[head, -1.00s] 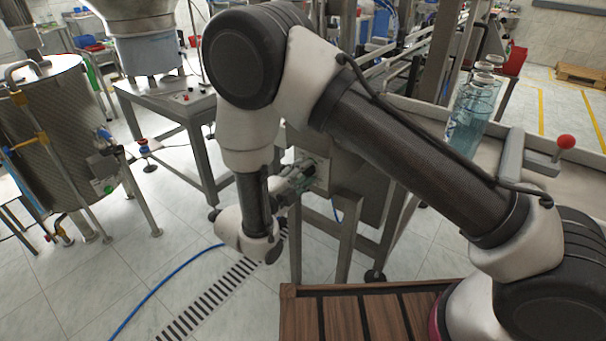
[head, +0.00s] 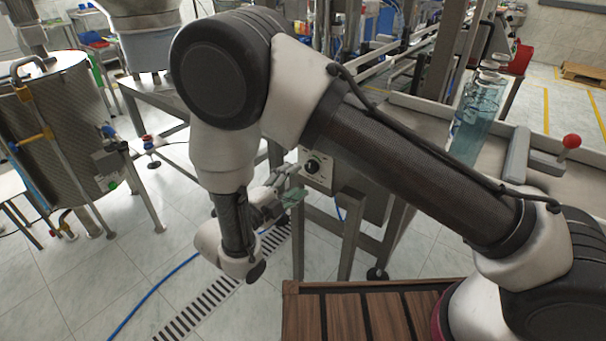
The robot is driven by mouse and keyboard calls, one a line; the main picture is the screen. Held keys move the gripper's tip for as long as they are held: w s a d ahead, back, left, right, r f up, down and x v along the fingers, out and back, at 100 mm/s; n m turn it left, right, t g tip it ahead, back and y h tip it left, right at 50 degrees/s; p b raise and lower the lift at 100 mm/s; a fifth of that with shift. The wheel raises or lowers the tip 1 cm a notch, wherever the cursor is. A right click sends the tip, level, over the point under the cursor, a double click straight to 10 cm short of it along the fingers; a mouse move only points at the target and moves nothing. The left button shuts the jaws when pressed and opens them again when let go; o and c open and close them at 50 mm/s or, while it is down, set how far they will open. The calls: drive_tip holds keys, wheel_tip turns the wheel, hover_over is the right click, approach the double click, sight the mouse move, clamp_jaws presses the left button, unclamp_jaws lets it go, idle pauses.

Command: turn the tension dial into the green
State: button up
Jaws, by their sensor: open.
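The tension dial (head: 311,167) is a round black knob on a pale square plate (head: 318,181), fixed to the grey metal box of the machine. A small green mark shows at the dial's upper edge. The way its pointer faces is too small to tell. My gripper (head: 291,181) is just left of the plate, pointing toward it. Its jaws are open and empty, and a gap shows between the fingers and the dial. My wrist hides part of the gripper's back.
A steel tank (head: 62,140) with pipes stands at the left. A steel table (head: 150,88) is behind my arm. A blue hose (head: 160,285) and a floor grate (head: 205,306) lie below.

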drive_tip(key=v, duration=0.6)
idle(0.3)
